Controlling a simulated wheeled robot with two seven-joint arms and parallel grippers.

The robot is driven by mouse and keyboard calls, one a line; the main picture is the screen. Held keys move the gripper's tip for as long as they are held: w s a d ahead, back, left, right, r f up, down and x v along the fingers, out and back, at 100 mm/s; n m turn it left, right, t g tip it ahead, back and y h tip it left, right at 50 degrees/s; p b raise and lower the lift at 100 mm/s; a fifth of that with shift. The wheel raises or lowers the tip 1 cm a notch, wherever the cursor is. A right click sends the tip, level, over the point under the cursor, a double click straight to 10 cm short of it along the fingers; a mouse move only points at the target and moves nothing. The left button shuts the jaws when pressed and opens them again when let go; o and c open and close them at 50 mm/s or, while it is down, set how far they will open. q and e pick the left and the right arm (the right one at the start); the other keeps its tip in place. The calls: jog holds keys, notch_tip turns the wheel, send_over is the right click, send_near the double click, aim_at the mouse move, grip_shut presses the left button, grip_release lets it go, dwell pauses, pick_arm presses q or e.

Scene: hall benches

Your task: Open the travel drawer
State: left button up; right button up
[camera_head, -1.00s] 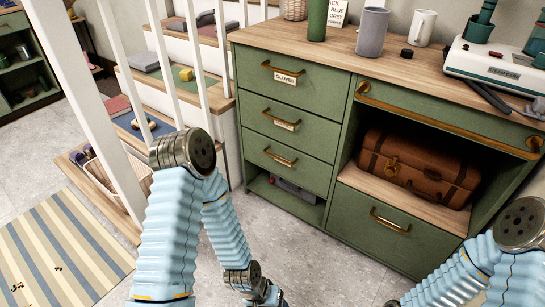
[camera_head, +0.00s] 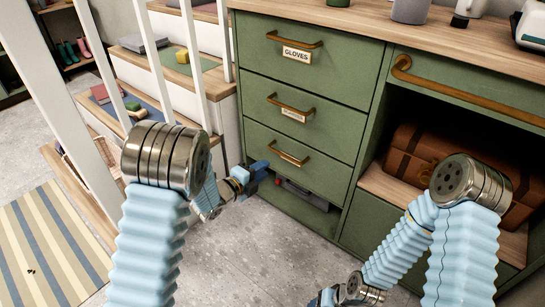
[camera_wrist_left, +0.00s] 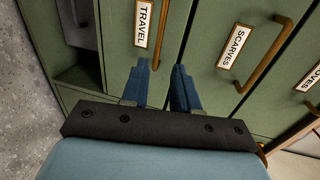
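The travel drawer (camera_head: 325,170) is the third green drawer down in the left stack and sits shut, flush with the cabinet. Its brass bar handle (camera_head: 288,157) is in plain view. The left wrist view shows its "TRAVEL" label (camera_wrist_left: 143,22) and the handle (camera_wrist_left: 168,32). My left gripper (camera_head: 260,170) is just left of and below that handle in the head view. In the wrist view its two blue fingers (camera_wrist_left: 160,75) are apart, with the lower handle end showing between their tips; contact cannot be told. My right gripper (camera_head: 328,298) is partly cut off at the bottom edge.
The scarves drawer (camera_head: 325,125) and gloves drawer (camera_head: 345,65) above are shut. An open shelf (camera_head: 310,212) lies below. White railing posts (camera_head: 205,60) and stairs stand left. A brown suitcase (camera_head: 410,150) fills the right niche. Bare floor (camera_head: 255,265) lies in front.

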aim_at(286, 156)
pick_arm(q)
jog(key=x, duration=1.2)
jog(key=shift+w+d+f, duration=0.2)
jog(key=shift+d, duration=0.05)
grip_shut()
